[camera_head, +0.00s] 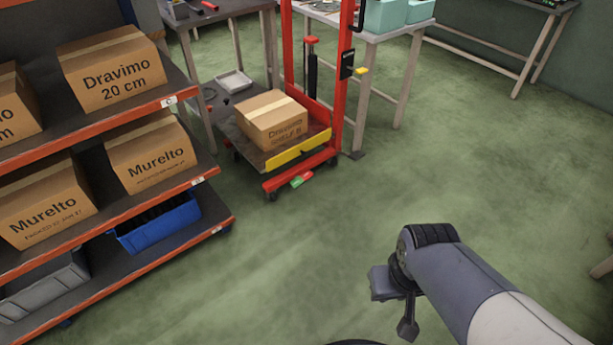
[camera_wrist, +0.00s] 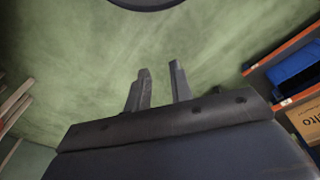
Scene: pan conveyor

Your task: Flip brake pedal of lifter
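The lifter (camera_head: 338,100) is a red-framed hand lift standing on the floor at the upper middle of the head view. A small green pedal (camera_head: 301,180) sits low on its red base at the front, seemingly the brake pedal; its exact tilt is too small to tell. The lifter's platform has a yellow front edge (camera_head: 298,151) and carries a cardboard box (camera_head: 271,125). My gripper (camera_head: 408,326) is at the lower right of the head view, well apart from the lifter. In the wrist view my gripper (camera_wrist: 159,68) shows two spread fingers with nothing between them, over bare floor.
A shelf rack (camera_head: 200,179) with cardboard boxes and a blue bin (camera_head: 157,226) stands at the left. Work tables (camera_head: 405,32) stand behind the lifter. The green floor (camera_head: 330,240) between my gripper and the lifter is clear.

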